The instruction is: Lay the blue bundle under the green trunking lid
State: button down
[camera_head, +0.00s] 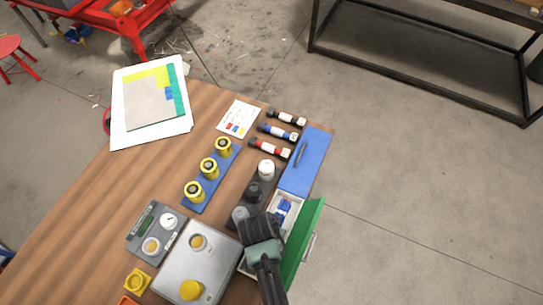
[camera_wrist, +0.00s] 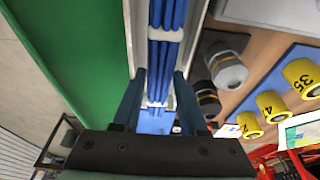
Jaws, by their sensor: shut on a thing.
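The green trunking lid (camera_head: 303,245) stands open along the right side of a white trunking channel (camera_head: 291,198) at the table's right edge. In the wrist view the green lid (camera_wrist: 75,60) fills the left. The blue bundle (camera_head: 284,207), several blue strands with white bands, runs lengthwise in line with the channel. My gripper (camera_head: 268,222) is over the channel. In the wrist view its fingers (camera_wrist: 157,80) are closed on either side of the blue bundle (camera_wrist: 166,50). I cannot tell whether the bundle touches the channel floor; my gripper hides part of it.
A blue lid (camera_head: 305,160) lies closed on the channel's far part. A grey box (camera_head: 185,265) stands at the near left. Open floor lies to the right.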

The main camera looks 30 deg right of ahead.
jog(key=shift+f, duration=0.15)
jog(key=shift+f+b, duration=1.9)
jog(key=shift+f, duration=0.35)
jog(key=shift+c, duration=1.8)
grip_release()
jog(key=v, duration=1.3)
jog(key=shift+f, duration=0.1)
